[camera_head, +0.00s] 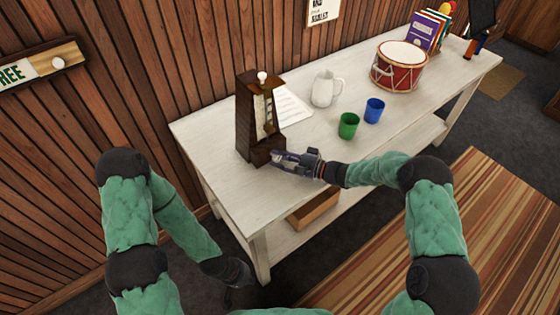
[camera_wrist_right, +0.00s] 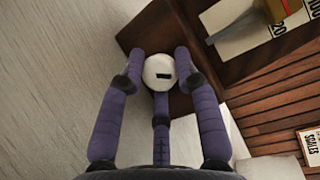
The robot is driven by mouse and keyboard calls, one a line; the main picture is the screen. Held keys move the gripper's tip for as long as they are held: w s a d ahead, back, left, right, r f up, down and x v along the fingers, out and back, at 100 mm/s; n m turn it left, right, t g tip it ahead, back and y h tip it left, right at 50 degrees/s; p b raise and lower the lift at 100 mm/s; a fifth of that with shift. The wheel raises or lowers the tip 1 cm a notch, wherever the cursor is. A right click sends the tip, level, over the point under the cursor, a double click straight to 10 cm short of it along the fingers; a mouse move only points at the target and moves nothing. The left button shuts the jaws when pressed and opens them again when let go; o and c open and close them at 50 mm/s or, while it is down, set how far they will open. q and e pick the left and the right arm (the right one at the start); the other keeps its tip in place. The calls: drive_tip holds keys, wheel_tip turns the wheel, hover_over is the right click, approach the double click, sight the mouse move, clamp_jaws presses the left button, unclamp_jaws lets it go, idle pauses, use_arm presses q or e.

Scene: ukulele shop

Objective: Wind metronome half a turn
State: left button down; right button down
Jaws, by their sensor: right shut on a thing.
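The dark wooden metronome (camera_head: 245,122) stands upright on the white table's near-left part, with a pale scale and pendulum on its front. In the right wrist view its brown body (camera_wrist_right: 205,50) fills the upper middle. The knob is hidden in the head view. My left gripper (camera_head: 238,280) hangs low beside the table's near leg, dark and too unclear to read.
On the white table (camera_head: 225,190) are a paper sheet (camera_head: 291,106), a white pitcher (camera_head: 325,89), a green cup (camera_head: 349,125), a blue cup (camera_head: 374,110), a red drum (camera_head: 399,68) and books (camera_head: 426,33). A wooden box (camera_head: 314,208) is below. The table's front is clear.

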drive_tip(key=shift+s+a+f+m, duration=0.1)
drive_tip(key=shift+s+f+m, duration=0.05)
drive_tip(key=shift+m, duration=0.25)
drive_tip(key=c, duration=1.2)
unclamp_jaws()
drive_tip(key=shift+d, duration=0.45)
drive_tip(key=v, duration=1.1)
drive_tip(key=shift+s+d+f, duration=0.1)
drive_tip(key=shift+s, duration=0.05)
